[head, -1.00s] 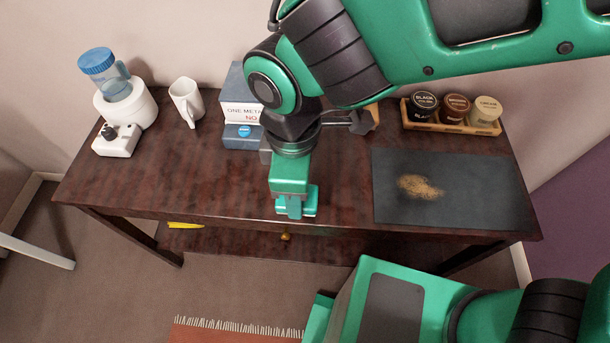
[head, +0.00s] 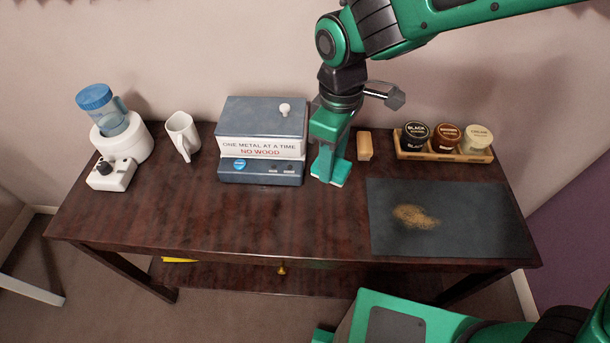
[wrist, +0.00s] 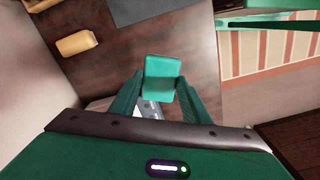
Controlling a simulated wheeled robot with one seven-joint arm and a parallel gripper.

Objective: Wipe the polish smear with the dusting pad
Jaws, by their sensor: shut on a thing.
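The polish smear (head: 416,216) is a tan, speckled patch on the dark grey mat (head: 390,243) at the right of the table. My gripper (head: 328,166) is over the back middle of the table, beside the blue-grey box and left of the mat. In the wrist view, it is shut on a teal block (wrist: 162,78), which looks like the dusting pad. The pad is apart from the smear. I cannot tell whether it touches the table. The smear is outside the wrist view, where only part of the mat (wrist: 147,10) shows.
A blue-grey box (head: 262,110) with a "NO WOOD" label stands close left of my gripper. A tan block (head: 364,146) and a wooden tray (head: 440,153) of polish jars lie right. A white mug (head: 183,136) and a blue-lidded appliance (head: 122,137) stand left. The front table is clear.

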